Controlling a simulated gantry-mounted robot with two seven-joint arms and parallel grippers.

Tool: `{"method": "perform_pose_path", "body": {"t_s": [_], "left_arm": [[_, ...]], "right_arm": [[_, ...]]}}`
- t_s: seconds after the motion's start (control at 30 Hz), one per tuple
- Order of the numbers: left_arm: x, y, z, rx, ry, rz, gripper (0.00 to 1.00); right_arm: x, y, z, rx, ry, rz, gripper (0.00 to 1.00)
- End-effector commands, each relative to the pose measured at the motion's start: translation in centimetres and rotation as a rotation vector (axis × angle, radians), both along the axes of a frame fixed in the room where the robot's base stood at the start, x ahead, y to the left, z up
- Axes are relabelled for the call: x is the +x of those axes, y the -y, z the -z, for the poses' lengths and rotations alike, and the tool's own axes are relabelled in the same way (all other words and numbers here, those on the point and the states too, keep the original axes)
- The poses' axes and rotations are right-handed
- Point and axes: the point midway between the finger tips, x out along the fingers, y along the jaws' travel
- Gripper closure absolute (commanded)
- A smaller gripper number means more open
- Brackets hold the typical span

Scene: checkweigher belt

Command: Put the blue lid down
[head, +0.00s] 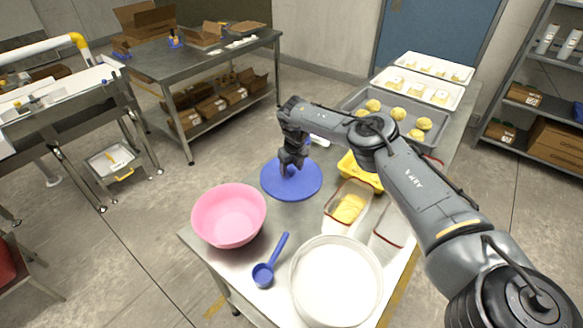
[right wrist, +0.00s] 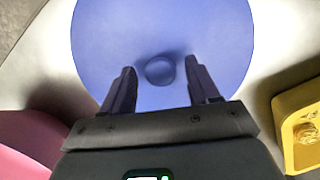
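The blue lid (head: 306,187) is a round flat disc with a round knob. It appears to lie flat on the steel table (head: 298,217), behind the pink bowl. It also fills the upper middle of the right wrist view (right wrist: 160,25). My right gripper (head: 290,171) points down over the middle of the lid. In the right wrist view its two fingers (right wrist: 160,67) stand apart, one on each side of the knob (right wrist: 160,70), with a visible gap on both sides. Part of the lid is hidden by the gripper in the head view. My left gripper is not in view.
A pink bowl (head: 228,217), a blue ladle (head: 263,275) and a large white tub (head: 336,283) stand nearer. Right of the lid are a yellow container (head: 358,174) and a clear food box (head: 348,208). A grey tray (head: 385,120) with buns lies beyond.

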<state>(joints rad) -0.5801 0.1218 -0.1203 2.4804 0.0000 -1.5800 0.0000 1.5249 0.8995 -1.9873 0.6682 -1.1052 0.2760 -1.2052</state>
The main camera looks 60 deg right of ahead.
Motion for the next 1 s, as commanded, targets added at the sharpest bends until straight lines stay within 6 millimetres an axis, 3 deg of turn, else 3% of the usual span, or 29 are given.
{"method": "perform_pose_path", "body": {"t_s": [0.37, 1.0], "left_arm": [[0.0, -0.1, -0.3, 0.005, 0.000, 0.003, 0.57], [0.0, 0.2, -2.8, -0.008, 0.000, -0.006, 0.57]], "right_arm": [[0.0, 0.0, -1.0, 0.001, 0.003, 0.001, 0.40], [-1.4, -0.8, -11.0, 0.001, 0.003, 0.000, 0.40]]}}
